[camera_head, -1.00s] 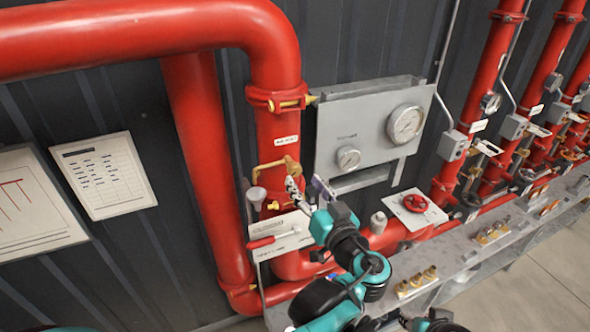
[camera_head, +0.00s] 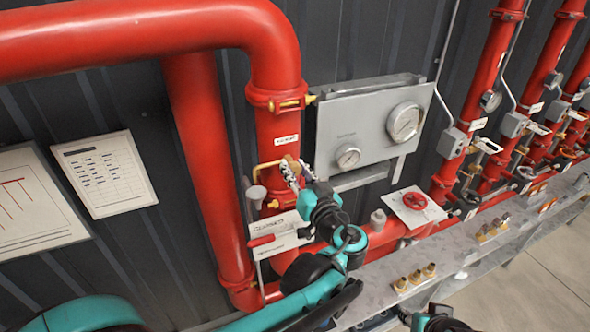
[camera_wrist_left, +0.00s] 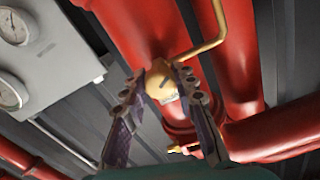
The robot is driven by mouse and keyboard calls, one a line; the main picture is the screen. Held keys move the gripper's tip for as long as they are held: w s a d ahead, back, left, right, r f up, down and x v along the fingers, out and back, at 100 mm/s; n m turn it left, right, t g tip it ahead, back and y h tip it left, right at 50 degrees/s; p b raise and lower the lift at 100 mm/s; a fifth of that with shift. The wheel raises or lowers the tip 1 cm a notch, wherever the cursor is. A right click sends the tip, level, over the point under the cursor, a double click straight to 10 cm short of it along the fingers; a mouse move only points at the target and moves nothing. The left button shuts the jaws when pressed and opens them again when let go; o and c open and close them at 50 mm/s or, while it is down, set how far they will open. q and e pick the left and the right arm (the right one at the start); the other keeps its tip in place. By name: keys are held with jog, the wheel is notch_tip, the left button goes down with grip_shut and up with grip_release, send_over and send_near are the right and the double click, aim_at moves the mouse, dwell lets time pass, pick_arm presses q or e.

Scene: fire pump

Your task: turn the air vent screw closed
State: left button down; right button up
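The brass air vent fitting (camera_head: 278,165) is on the vertical red pipe, with a thin bent brass tube running off to its left. In the left wrist view its rounded brass end (camera_wrist_left: 160,84) shows between the fingertips. My left gripper (camera_head: 297,168) is in front of this fitting, fingers pointing at it. In the wrist view the two fingers of my left gripper (camera_wrist_left: 161,72) stand apart, one on each side of the brass end. Whether they touch it is unclear. The fingers partly hide the fitting in the head view.
A grey gauge panel (camera_head: 345,115) is close to the right of the pipe. A sign plate with a red lever (camera_head: 262,241) sits below, and a red handwheel (camera_head: 415,201) to the right. A grey bench (camera_head: 450,262) with brass fittings runs along the wall.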

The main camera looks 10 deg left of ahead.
pick_arm(q)
jog(key=shift+m, duration=0.3)
jog(key=m+b, duration=0.1)
jog(key=m, duration=0.3)
jog(key=shift+m+b, duration=0.3)
jog(key=shift+b, duration=0.1)
jog(key=m+b, duration=0.1)
jog(key=m, duration=0.5)
jog(key=shift+b, duration=0.3)
jog(key=m+b, duration=0.1)
jog(key=m, duration=0.5)
jog(key=shift+m, duration=0.4)
jog(key=m, duration=0.5)
jog(key=shift+m+b, duration=0.4)
jog(key=c, duration=1.2)
grip_release()
